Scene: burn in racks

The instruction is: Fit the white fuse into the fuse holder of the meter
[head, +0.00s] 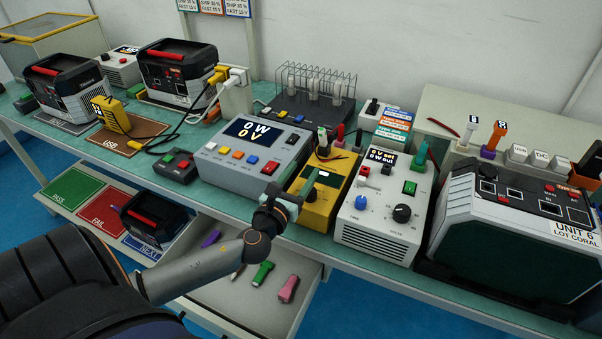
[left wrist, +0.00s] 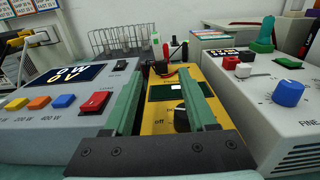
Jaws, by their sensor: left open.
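The yellow meter (head: 316,206) stands between a grey power meter box and a white supply. In the left wrist view the meter (left wrist: 158,112) shows its dark display and a black knob beside the word "off". A small upright white piece with green (head: 322,136) stands behind the meter's far end; it also shows in the left wrist view (left wrist: 156,40). I cannot tell whether it is the white fuse. The fuse holder cannot be made out. My left gripper (head: 300,188) is open and empty over the meter, its two green fingers spread on either side of the display. My right gripper is not in view.
The grey box (head: 248,158) is close on the left, the white supply (head: 383,217) on the right. A wire rack (head: 315,84) stands behind. An open drawer (head: 262,312) below holds purple, green and pink pieces. A large green-sided unit (head: 500,240) fills the right.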

